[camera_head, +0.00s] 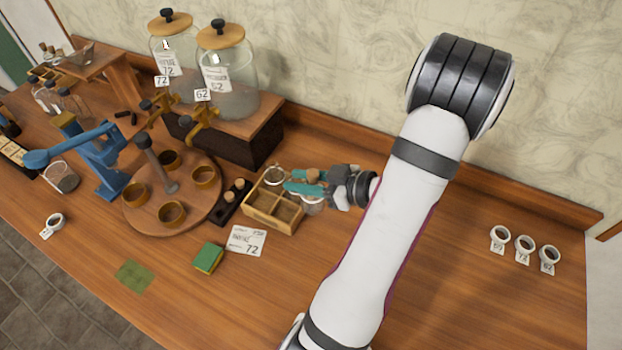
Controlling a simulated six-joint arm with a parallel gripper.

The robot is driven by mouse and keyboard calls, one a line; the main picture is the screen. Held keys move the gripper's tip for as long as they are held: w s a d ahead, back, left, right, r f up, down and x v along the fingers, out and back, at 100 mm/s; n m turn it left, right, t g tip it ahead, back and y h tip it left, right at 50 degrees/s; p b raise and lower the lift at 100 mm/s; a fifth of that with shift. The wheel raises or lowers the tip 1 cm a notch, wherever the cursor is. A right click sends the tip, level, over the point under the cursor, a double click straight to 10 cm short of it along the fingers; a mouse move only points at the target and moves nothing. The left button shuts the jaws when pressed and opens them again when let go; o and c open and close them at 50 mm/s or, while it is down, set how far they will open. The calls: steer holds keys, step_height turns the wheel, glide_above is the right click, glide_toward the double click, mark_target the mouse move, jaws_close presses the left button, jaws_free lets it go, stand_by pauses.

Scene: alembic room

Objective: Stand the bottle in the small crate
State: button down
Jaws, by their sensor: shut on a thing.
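The small wooden crate (262,220), with compartments, stands on the table right of centre-left, in front of the dark dispenser stand. My gripper (302,185), with teal fingers, reaches in from the right over the crate's right side. It is shut on a clear bottle (313,207), whose cork (312,175) shows above the fingers. The bottle looks about upright at the crate's right back edge. I cannot tell whether its base is inside the crate or above it. A round glass rim (275,176) shows at the crate's back left. The fingers hide part of the crate.
A dark holder (232,203) with corked vials stands close left of the crate. Left of that is a round wooden stand (150,220) with several cups. A label card (246,240) and green sponge (208,258) lie in front. Several white rings (525,244) lie far right.

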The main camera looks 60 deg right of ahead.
mark_target(319, 204)
steer(key=shift+w+a+f, duration=0.2)
steer(key=shift+w+f, duration=0.95)
steer(key=shift+f, duration=0.2)
steer(key=shift+w+a+f, duration=0.25)
steer(key=shift+w+f, duration=0.85)
steer(key=shift+f, duration=0.25)
steer(key=shift+w+a+f, duration=0.2)
steer(key=shift+w+f, duration=0.95)
steer(key=shift+f, duration=0.2)
steer(key=shift+f, duration=0.15)
steer(key=c, duration=0.6)
jaws_free()
steer(key=shift+c, duration=0.2)
steer(key=v, duration=1.2)
steer(key=shift+s, duration=0.1)
